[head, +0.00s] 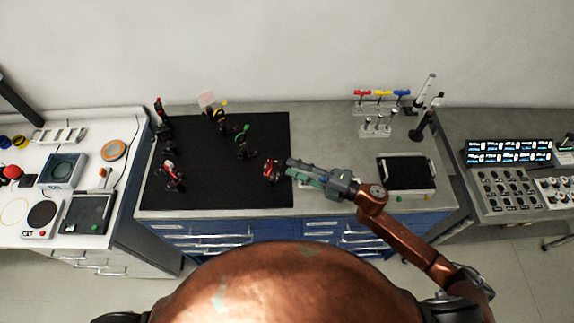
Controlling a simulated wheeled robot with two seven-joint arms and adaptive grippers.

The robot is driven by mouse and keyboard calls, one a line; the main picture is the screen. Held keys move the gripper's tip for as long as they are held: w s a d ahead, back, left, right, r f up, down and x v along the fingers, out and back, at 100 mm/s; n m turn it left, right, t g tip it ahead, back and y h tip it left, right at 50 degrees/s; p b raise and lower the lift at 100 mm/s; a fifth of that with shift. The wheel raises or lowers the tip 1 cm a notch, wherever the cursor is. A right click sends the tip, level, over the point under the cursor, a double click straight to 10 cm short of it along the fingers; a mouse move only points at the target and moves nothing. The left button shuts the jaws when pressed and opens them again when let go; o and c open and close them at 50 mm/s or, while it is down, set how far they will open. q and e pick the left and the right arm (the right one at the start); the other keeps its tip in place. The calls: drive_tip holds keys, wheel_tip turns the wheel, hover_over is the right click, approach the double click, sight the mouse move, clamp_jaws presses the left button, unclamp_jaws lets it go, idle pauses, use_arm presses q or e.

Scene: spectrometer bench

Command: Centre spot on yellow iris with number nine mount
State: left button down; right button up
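A black optical board (215,190) lies on the middle bench and carries several small mounts. A mount with a yellow part (221,113) stands at the back of the board, beside a pale pinkish card (206,99); it looks like the yellow iris. A mount with a green ring (242,137) stands nearer the middle. A black mount with red parts (271,170) stands near the board's right edge. My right gripper (287,169) reaches in from the right, with its fingertips close beside this red mount. Contact and finger gap are too small to tell. Mount numbers and the light spot are unreadable. My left gripper is out of view.
More red and black mounts (172,177) stand at the board's left side. A rack with red, yellow and blue-handled tools (381,95) is at the back right. A black-topped tray (408,173) sits right of my arm. Bare grey bench lies behind my gripper.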

drive_tip(key=v, duration=0.8)
drive_tip(key=shift+s+d, duration=0.2)
drive_tip(key=shift+d, duration=0.15)
